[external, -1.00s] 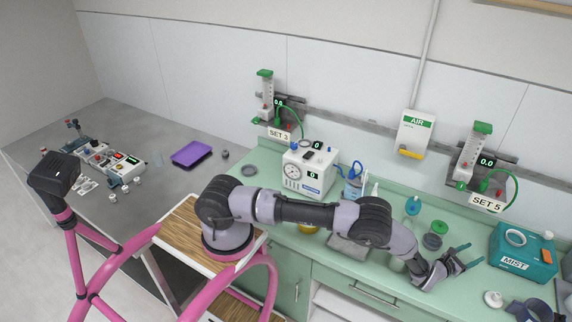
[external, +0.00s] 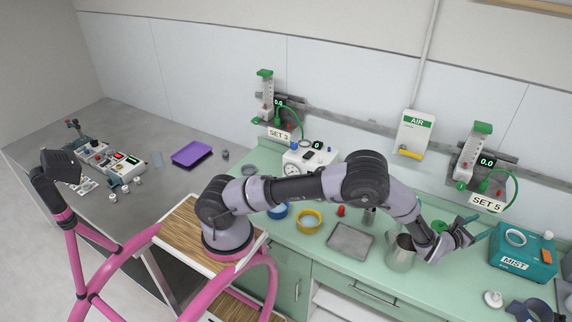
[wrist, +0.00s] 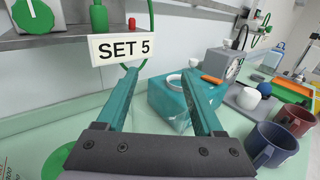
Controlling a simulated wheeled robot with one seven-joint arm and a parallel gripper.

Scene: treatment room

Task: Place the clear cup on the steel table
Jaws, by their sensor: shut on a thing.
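My gripper (external: 478,230) is over the right part of the green counter, to the left of the teal MIST box. In the wrist view its teal fingers (wrist: 160,76) stand apart but are shut on a see-through thing, taken as the clear cup. Its outline is hardly visible, and the MIST box shows through between the fingers. The grey steel table (external: 140,135) is at the far left of the external view, beyond my base. A separate small clear vessel (external: 157,159) stands on it.
The steel table also holds a purple tray (external: 191,153) and a control unit (external: 124,170). The counter holds a yellow-rimmed bowl (external: 308,222), grey tray (external: 350,241), jug (external: 400,255) and MIST box (external: 522,257). The SET 5 shelf (wrist: 65,38) is close. The table's front is clear.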

